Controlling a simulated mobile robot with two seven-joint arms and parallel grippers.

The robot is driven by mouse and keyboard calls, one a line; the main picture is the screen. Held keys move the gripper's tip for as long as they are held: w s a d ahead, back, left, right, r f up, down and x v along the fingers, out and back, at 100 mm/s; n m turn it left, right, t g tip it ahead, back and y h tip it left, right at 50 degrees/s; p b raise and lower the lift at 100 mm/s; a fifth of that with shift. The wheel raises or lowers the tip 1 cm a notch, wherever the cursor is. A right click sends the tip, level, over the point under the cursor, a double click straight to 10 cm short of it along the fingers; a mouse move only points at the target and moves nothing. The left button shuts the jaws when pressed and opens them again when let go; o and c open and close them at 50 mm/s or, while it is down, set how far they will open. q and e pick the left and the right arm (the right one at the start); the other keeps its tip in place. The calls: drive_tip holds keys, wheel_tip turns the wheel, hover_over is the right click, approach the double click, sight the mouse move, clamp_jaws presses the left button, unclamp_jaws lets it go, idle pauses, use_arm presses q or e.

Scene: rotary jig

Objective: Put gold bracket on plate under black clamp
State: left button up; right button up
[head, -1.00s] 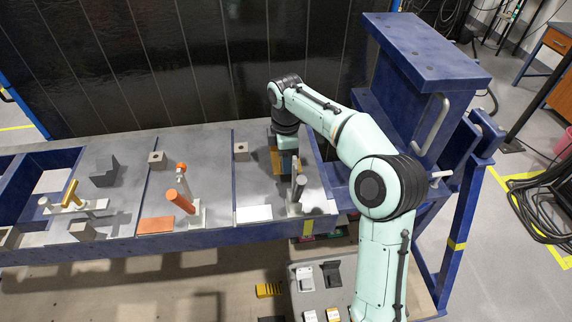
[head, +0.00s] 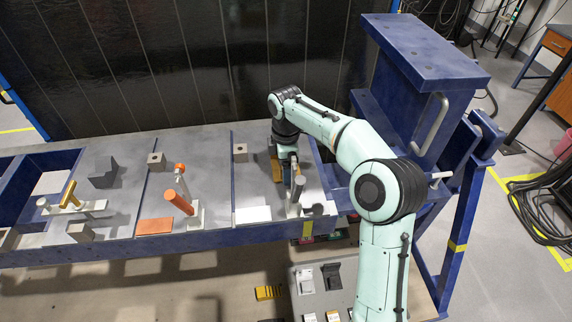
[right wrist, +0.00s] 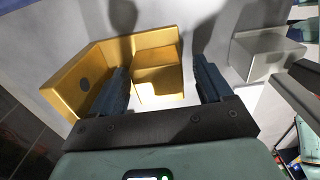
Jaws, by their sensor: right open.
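The gold bracket (right wrist: 158,72) stands on the grey jig surface in the right wrist view. A gold part of it (head: 276,169) shows beside my right arm in the head view. My right gripper (right wrist: 162,88) is open, with one finger on each side of the bracket's middle part; I cannot tell if they touch it. In the head view my arm mostly hides the bracket and gripper. The clamp in the right section (head: 296,190), with a grey-black handle, stands in front of the gripper. A white plate (head: 253,214) lies left of that clamp. My left gripper is not in view.
The middle section has an orange clamp (head: 178,202) and an orange plate (head: 155,225). The left section has a gold-handled clamp (head: 70,195) and a dark grey bracket (head: 104,175). A small grey block (head: 240,152) stands behind the white plate. Blue dividers separate the sections.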

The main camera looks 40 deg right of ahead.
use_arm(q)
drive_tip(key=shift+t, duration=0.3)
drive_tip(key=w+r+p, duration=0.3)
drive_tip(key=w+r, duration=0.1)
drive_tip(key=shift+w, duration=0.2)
use_arm(e)
wheel_tip(320, 180, up, 12)
drive_tip(key=shift+r, duration=0.15)
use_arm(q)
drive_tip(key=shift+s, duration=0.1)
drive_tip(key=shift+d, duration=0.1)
